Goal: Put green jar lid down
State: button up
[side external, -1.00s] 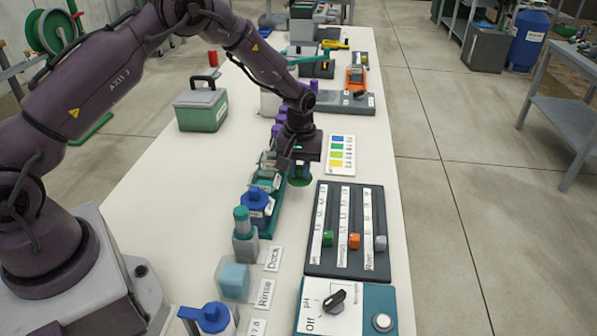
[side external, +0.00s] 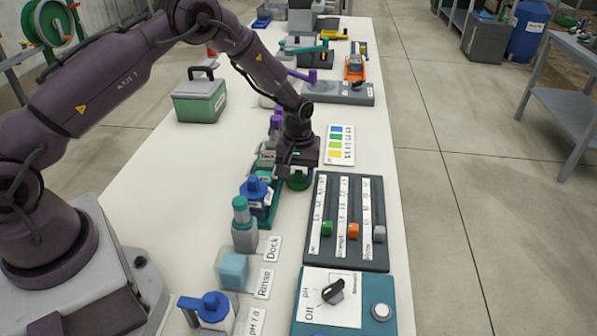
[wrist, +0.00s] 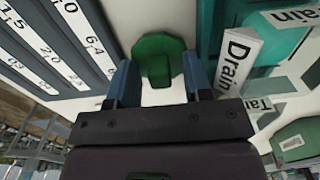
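The green jar lid (side external: 299,181) is flat and round with a raised grip on top. It appears to rest on the white bench top, left of the dark slider panel's upper corner. In the wrist view the lid (wrist: 157,58) lies just beyond my fingertips. My gripper (side external: 297,172) points down right over the lid and hides part of it. In the wrist view my gripper (wrist: 160,80) has its two blue-grey fingers spread on either side of the lid's grip, with pale gaps showing between.
The slider panel (side external: 347,222) stands close to the right. A teal rack (side external: 268,215) with bottles and a "Drain" label (wrist: 240,55) is close on the other side. A colour chart (side external: 340,145) lies behind.

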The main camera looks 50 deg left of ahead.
notch_tip(320, 180, up, 13)
notch_tip(320, 180, up, 8)
jog(key=m+t, duration=0.1)
jog(key=m, duration=0.1)
send_over(298, 172)
jog(key=s+d, duration=0.1)
jog(key=s, duration=0.2)
jog(key=s+d+r+m+t, duration=0.2)
jog(key=s+d+r, duration=0.1)
jog(key=s+r, duration=0.6)
jog(key=s+d+r+m+t, duration=0.1)
jog(key=s+r+m, duration=0.1)
jog(key=s, duration=0.6)
jog(key=s+r+m+t, duration=0.1)
jog(key=s+m, duration=0.2)
jog(key=s, duration=0.5)
jog(key=shift+d+r+t, duration=0.3)
jog(key=shift+d+r, duration=0.05)
